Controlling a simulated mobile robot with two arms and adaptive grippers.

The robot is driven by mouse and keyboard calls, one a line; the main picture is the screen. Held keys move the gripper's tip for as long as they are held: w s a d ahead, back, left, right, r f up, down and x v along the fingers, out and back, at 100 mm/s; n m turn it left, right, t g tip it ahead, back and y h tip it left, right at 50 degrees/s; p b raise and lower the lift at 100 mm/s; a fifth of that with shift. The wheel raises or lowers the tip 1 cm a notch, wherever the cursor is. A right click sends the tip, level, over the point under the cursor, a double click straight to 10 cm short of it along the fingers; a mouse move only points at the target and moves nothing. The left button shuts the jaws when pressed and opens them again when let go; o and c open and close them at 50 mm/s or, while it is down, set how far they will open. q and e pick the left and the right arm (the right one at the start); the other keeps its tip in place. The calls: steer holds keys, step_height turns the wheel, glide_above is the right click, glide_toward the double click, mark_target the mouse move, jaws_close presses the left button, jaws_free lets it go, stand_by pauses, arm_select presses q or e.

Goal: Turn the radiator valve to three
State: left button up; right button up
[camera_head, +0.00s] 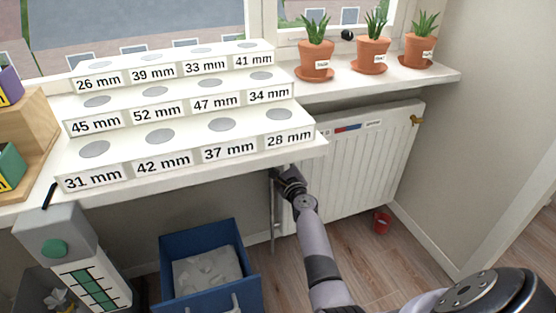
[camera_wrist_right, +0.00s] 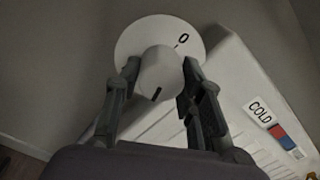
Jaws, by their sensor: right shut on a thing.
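The white radiator (camera_head: 372,168) hangs on the wall below the window sill. Its valve is hidden in the head view, behind my right gripper (camera_head: 289,178) and the shelf edge. In the right wrist view the valve's white knob (camera_wrist_right: 160,72) sits in front of a round white dial plate (camera_wrist_right: 135,35) marked with a black 0 and a short tick. The knob carries a short black line on its near face, at the side away from the 0. My right gripper (camera_wrist_right: 155,85) is shut on the knob, one finger on each side. No 3 is visible. My left gripper is out of view.
A stepped white stand (camera_head: 185,112) with labelled millimetre holes overhangs just above my right gripper. Three potted plants (camera_head: 371,55) stand on the sill. A blue bin (camera_head: 235,295) is below left, and a small red cup (camera_head: 381,221) is on the floor.

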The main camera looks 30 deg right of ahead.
stand_by(0.3)
steer(key=o, duration=1.2)
steer(key=v, duration=1.2)
steer(key=shift+f, duration=0.1)
